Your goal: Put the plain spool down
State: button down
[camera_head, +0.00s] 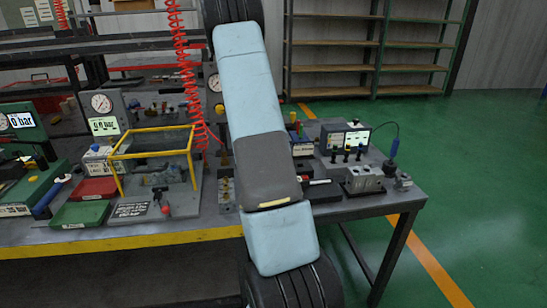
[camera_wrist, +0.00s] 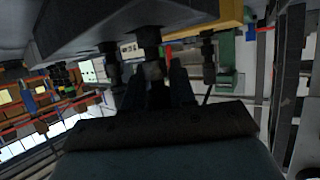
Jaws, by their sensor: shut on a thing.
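In the wrist view, my gripper (camera_wrist: 160,85) is shut on a dark, stepped rod (camera_wrist: 150,45), which seems to be the plain spool. The picture is dark, so its markings and exact ends cannot be told. A large grey slab lies close beyond the rod; I cannot tell if they touch. In the head view my arm runs down the middle and hides the gripper and the spool. A metal valve block (camera_head: 364,180) with holes in its top stands near the right end of the workbench (camera_head: 330,213).
A lit tester (camera_head: 346,138) and a blue-handled tool (camera_head: 394,147) on a cable are at the right. A red coiled hose (camera_head: 183,60) hangs over the bench.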

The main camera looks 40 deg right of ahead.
jog(key=shift+f, duration=0.15)
jog(key=c, duration=0.9)
grip_release()
